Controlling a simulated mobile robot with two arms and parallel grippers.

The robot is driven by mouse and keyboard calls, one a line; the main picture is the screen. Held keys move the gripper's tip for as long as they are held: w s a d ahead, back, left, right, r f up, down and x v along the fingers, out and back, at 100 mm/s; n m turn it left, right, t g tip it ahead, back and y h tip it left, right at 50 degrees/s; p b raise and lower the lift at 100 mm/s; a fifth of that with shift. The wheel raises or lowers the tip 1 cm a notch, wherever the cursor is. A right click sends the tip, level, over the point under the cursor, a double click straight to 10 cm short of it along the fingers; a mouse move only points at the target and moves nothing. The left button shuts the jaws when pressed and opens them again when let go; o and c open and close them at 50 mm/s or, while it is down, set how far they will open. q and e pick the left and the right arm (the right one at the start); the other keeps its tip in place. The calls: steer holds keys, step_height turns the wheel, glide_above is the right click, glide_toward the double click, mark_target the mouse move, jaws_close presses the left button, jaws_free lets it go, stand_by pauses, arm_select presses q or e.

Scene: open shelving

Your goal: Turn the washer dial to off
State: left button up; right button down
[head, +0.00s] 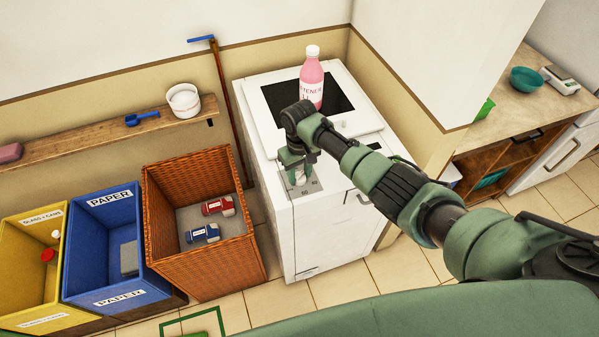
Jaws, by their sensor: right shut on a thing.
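The white washer (345,232) stands in the middle against the wall, with a dark square opening in its top. A grey control panel (312,187) lies at its front left corner. My right gripper (297,172) reaches down over this panel from the right and is shut on the washer dial (299,180). The dial is small, pale and mostly hidden by the fingers, so its setting cannot be read. My left gripper is not in view.
A pink bottle (312,84) stands upright at the washer's opening, behind my right wrist. A wicker basket (205,262), a blue paper bin (118,297) and a yellow bin (40,318) stand at left. A wooden shelf (75,138) holds a white pot (184,101).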

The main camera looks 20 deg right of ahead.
mark_target(300, 174)
steer(key=n, duration=0.5)
steer(key=shift+n, duration=0.3)
steer(key=n, duration=0.5)
steer(key=shift+n, duration=0.3)
steer(key=c, duration=0.9)
jaws_free()
steer(key=shift+r, duration=0.1)
step_height(300, 174, up, 8)
steer(key=shift+f+b, duration=0.15)
steer(key=shift+b, duration=0.6)
